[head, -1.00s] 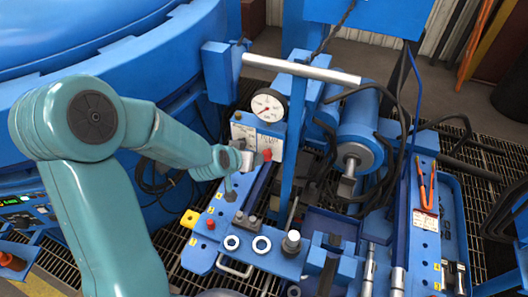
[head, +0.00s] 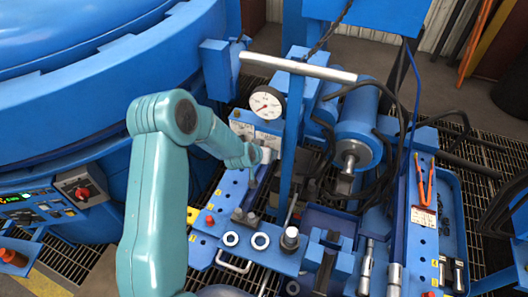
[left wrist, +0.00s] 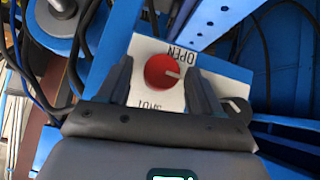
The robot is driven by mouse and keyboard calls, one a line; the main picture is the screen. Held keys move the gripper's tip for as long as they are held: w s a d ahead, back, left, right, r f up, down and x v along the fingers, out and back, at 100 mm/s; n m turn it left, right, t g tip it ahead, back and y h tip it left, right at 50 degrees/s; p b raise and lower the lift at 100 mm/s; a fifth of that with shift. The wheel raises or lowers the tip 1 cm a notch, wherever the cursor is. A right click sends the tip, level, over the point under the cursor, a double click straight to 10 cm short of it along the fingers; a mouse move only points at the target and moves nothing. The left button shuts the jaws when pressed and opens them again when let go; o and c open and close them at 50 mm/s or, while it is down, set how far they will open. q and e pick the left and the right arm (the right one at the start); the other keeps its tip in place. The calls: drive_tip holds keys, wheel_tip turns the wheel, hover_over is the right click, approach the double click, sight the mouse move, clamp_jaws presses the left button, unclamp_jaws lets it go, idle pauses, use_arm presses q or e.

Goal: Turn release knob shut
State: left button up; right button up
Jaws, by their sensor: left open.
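The red release knob (left wrist: 161,71) sits on a white plate (left wrist: 147,45) in the left wrist view. The word OPEN reads upside down above it, and other lettering below it is partly cut off. The knob's pale pointer line points to the right. My left gripper (left wrist: 159,74) is open, with one dark finger on each side of the knob; I cannot tell whether they touch it. In the head view my left gripper (head: 262,155) is at the panel below the dial, and its wrist hides the knob. My right gripper is not in view.
A pressure dial (head: 267,104) and a blue post with a grey crossbar (head: 300,68) stand close beside my left gripper. A blue cylinder (head: 358,138) with black hoses is to the right. Another red rotary switch (head: 83,191) is at far left.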

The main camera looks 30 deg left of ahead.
use_arm(q)
drive_tip(key=c, duration=1.1)
drive_tip(key=shift+o, duration=0.2)
